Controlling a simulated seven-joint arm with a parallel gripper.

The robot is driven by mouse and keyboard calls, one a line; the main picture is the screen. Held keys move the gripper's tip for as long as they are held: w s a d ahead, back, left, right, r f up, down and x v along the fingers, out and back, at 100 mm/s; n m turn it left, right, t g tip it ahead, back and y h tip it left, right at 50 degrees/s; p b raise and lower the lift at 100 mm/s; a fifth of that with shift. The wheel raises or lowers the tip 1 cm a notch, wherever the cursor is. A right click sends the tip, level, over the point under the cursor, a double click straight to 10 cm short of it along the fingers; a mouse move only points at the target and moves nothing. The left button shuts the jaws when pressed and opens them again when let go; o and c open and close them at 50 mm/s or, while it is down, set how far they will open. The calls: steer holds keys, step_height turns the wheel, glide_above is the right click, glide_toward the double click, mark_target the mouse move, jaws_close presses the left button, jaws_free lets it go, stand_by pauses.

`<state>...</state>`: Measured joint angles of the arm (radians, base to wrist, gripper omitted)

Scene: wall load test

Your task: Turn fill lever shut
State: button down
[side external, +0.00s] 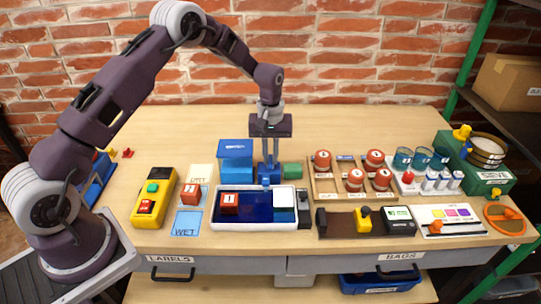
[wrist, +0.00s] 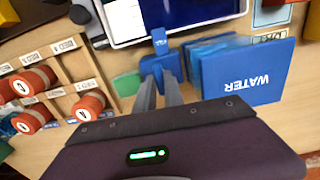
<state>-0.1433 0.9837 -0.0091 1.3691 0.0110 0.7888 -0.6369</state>
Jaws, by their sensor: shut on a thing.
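The blue fill lever (side external: 269,180) stands behind the white-rimmed tray, beside the blue water tank (side external: 236,160). In the wrist view the lever (wrist: 159,40) shows as a blue tab and block between my fingertips, with the tank marked WATER (wrist: 245,75) to its right. My gripper (side external: 270,160) points straight down and is shut on the lever; the fingers also show in the wrist view (wrist: 160,92). The fingers hide part of the lever, so its exact angle is hard to tell. The tray (side external: 214,222) has a dark blue inside.
A red block (side external: 229,203) and a white block (side external: 283,199) are in the tray. A green block (side external: 292,171) lies close right of my gripper. A wooden rack (side external: 322,193) with red-topped weights stands further right. A yellow button box (side external: 153,198) is at left.

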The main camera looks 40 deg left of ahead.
steer(key=m, duration=0.8)
steer(key=shift+m, duration=0.3)
steer(key=m, duration=0.4)
steer(key=shift+m, duration=0.3)
steer(key=shift+r+m, duration=0.1)
steer(key=shift+m, duration=2.1)
steer(key=c, duration=1.4)
jaws_free()
steer(key=shift+c, duration=0.2)
